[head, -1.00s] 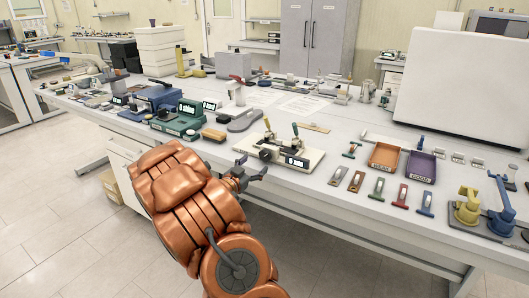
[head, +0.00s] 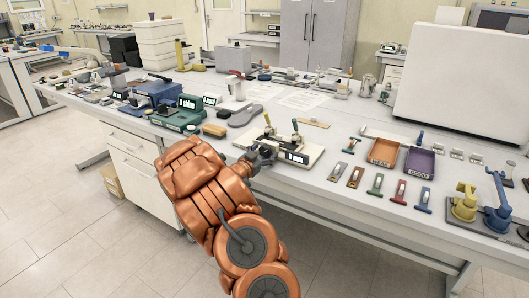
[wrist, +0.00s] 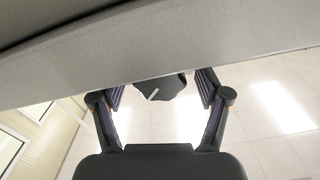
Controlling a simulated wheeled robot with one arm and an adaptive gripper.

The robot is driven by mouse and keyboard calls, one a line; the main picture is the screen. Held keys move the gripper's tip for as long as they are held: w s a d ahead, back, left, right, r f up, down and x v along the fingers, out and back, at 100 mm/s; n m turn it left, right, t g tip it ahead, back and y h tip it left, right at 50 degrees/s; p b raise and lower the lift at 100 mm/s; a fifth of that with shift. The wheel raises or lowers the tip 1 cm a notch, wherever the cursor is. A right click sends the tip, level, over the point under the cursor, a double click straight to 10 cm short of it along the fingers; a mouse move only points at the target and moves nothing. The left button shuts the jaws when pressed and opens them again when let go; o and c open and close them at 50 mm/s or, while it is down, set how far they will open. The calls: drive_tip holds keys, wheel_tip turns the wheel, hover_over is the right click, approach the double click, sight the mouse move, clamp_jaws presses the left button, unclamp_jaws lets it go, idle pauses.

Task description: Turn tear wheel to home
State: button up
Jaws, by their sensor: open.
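The tear tester has a pale base (head: 310,150), upright clamps with green and yellow levers, and a small display; it stands at the bench's front edge in the head view. Its tear wheel is a dark knob at the front, largely hidden by my gripper in the head view (head: 257,158). In the wrist view the dark wheel (wrist: 168,91) with a white pointer mark shows between the two fingers of my gripper (wrist: 160,80). The fingers are open, one on each side of the wheel, with visible gaps.
The bench edge (wrist: 240,45) crosses the wrist view close above the fingers. A green device (head: 180,115) and a grey shoe sole (head: 244,116) lie left of the tester. Orange (head: 383,151) and purple (head: 419,163) trays and several coloured tools lie to its right.

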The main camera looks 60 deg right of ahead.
drive_tip(key=c, duration=1.2)
drive_tip(key=shift+o, duration=0.2)
drive_tip(key=shift+n+p, duration=0.3)
drive_tip(key=shift+p, duration=0.05)
drive_tip(key=shift+r+n, duration=0.1)
drive_tip(key=shift+n, duration=0.2)
drive_tip(key=n+p, duration=0.4)
drive_tip(key=shift+n, duration=0.3)
drive_tip(key=shift+n+p, duration=1.45)
drive_tip(key=shift+n, duration=0.15)
